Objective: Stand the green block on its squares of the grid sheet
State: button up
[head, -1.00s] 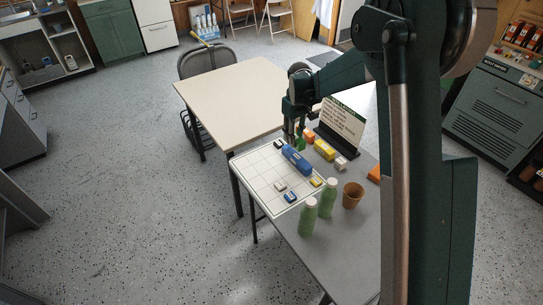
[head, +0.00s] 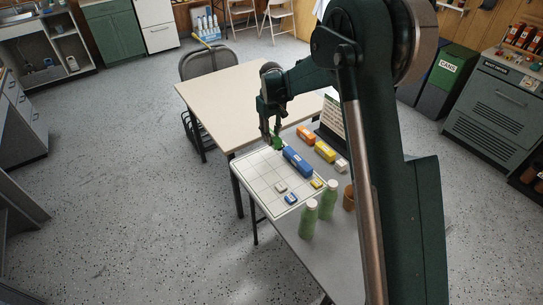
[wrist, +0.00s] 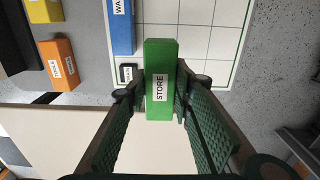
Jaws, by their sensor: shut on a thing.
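The green block (wrist: 160,98), with a white label reading STORE, is held between the fingers of my gripper (wrist: 160,100) in the wrist view. In the head view the green block (head: 277,143) shows as a small patch below my gripper (head: 270,140), above the far end of the grid sheet (head: 262,180). A long blue block (head: 297,161) lies on the sheet, with a small grey block (head: 281,187), a small blue block (head: 291,198) and a small yellow block (head: 317,184). A small black block (wrist: 128,73) lies on the sheet in the wrist view.
Orange (head: 306,135), yellow (head: 325,152) and white (head: 341,166) blocks lie right of the sheet. Two green bottles (head: 308,218) and a brown cup (head: 349,198) stand near its front right. A sign (head: 332,118) stands behind. A cream table (head: 225,95) adjoins.

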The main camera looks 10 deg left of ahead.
jog(key=shift+f+b, duration=0.45)
jog(key=shift+f, duration=2.5)
jog(key=shift+f, duration=0.1)
jog(key=shift+f+b, duration=0.3)
jog(key=shift+f, duration=1.5)
jog(key=shift+f, duration=0.15)
jog(key=o, duration=1)
jog(key=shift+c, duration=0.2)
notch_tip(320, 180, up, 12)
jog(key=shift+r+p, duration=0.2)
jog(key=shift+p, duration=0.65)
